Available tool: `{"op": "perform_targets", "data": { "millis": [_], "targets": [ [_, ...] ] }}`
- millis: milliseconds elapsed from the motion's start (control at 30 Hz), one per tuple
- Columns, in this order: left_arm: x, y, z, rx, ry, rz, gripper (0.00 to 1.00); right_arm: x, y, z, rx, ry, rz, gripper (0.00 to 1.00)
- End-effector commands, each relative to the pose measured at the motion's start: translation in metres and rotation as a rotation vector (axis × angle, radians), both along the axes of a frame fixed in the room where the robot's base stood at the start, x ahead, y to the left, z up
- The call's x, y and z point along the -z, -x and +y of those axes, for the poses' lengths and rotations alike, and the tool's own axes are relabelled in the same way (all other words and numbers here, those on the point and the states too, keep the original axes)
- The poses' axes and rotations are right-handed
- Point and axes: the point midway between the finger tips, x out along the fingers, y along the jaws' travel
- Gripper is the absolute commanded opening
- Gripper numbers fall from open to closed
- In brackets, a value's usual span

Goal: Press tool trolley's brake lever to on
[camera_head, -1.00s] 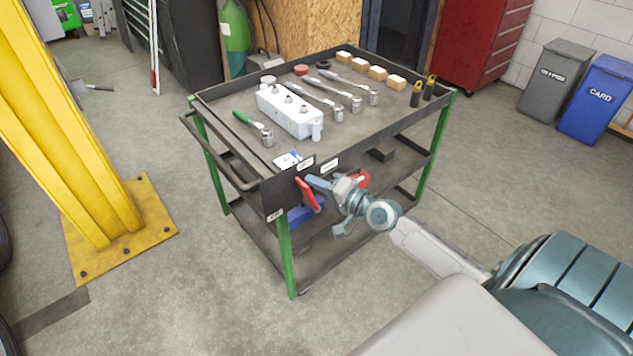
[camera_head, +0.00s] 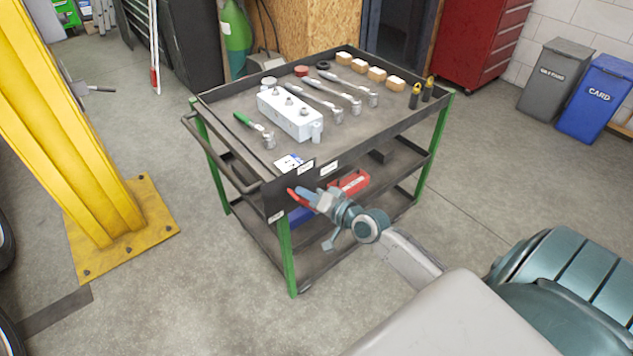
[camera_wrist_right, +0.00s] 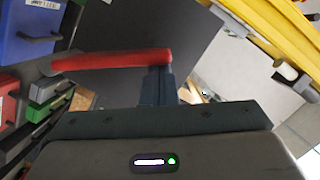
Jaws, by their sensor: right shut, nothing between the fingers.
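The tool trolley (camera_head: 262,163) has a dark top tray, green legs and lower shelves. Its red brake lever (camera_head: 292,192) is at the near corner, below the labels on the rim. In the right wrist view the red lever (camera_wrist_right: 112,60) lies nearly level across the picture. My right gripper (camera_head: 300,191) is shut and empty, with its tips at the lever. In the wrist view the shut fingers (camera_wrist_right: 158,80) reach the lever's right end and seem to touch it. The gripper covers part of the lever in the head view. My left gripper is not in view.
A white block (camera_head: 288,113), ratchets, sockets and wooden blocks lie on the trolley top. A red box (camera_head: 349,183) and a blue bin (camera_head: 300,215) are on the lower shelves. A yellow post (camera_head: 75,130) stands at left.

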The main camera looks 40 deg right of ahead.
Motion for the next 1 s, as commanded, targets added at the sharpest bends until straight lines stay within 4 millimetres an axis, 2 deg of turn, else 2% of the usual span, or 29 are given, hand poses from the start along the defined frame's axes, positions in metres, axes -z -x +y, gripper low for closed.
{"op": "perform_targets", "data": {
  "millis": [133, 500, 800, 1000],
  "targets": [
    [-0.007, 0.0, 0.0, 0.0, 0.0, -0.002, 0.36, 0.006, 0.001, 0.016, 0.0, 0.137, -0.01, 0.0],
    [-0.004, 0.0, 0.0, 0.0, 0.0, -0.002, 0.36, 0.032, 0.004, 0.044, 0.001, 0.462, -0.036, 0.0],
    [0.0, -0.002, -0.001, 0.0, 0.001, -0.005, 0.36, 0.047, 0.004, 0.055, 0.0, 0.634, -0.049, 0.0],
    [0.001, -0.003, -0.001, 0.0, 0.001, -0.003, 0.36, 0.052, 0.005, 0.058, 0.0, 0.688, -0.054, 0.0]
  ]
}}
